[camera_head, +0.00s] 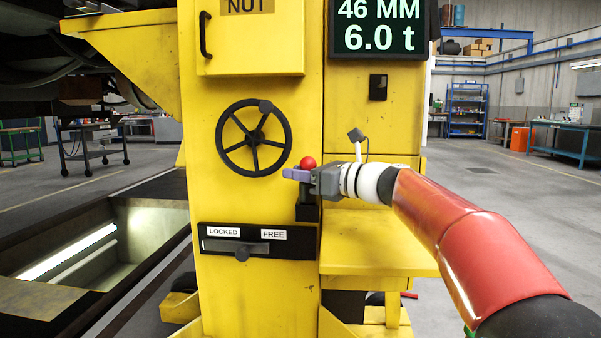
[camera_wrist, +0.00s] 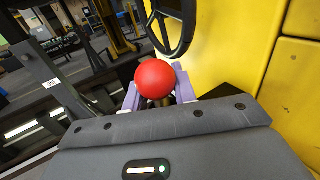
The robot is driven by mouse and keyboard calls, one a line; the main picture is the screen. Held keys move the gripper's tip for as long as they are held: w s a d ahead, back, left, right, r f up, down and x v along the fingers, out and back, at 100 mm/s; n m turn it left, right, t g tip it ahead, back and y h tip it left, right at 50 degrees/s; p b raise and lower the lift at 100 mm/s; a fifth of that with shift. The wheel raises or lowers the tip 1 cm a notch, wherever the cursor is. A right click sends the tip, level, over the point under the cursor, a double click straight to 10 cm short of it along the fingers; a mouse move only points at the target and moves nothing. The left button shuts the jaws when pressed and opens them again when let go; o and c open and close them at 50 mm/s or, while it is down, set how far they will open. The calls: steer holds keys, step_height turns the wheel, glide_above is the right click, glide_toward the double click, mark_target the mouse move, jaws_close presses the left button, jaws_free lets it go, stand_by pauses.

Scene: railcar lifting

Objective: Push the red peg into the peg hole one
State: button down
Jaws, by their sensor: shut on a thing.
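The red peg shows as a round red knob (camera_head: 308,163) in the head view, at the front of the yellow column below the handwheel. In the wrist view the red ball (camera_wrist: 155,79) sits between the two purple fingers of my gripper (camera_wrist: 158,100). My gripper (camera_head: 298,175) is shut on the peg just below its ball, reaching in from the right. A dark bracket (camera_head: 307,208) stands right under my gripper. The peg's shaft and the peg hole are hidden, so I cannot tell how deep the peg sits.
A black handwheel (camera_head: 254,138) is just up and left of my gripper. Below is a slide lever (camera_head: 242,253) in a black plate marked LOCKED and FREE. A display (camera_head: 378,27) reads 46 MM, 6.0 t. A yellow ledge (camera_head: 375,258) juts out at right; an open pit (camera_head: 100,245) lies left.

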steer(key=c, duration=1)
jaws_free()
steer(key=shift+c, duration=0.2)
steer(key=v, duration=0.8)
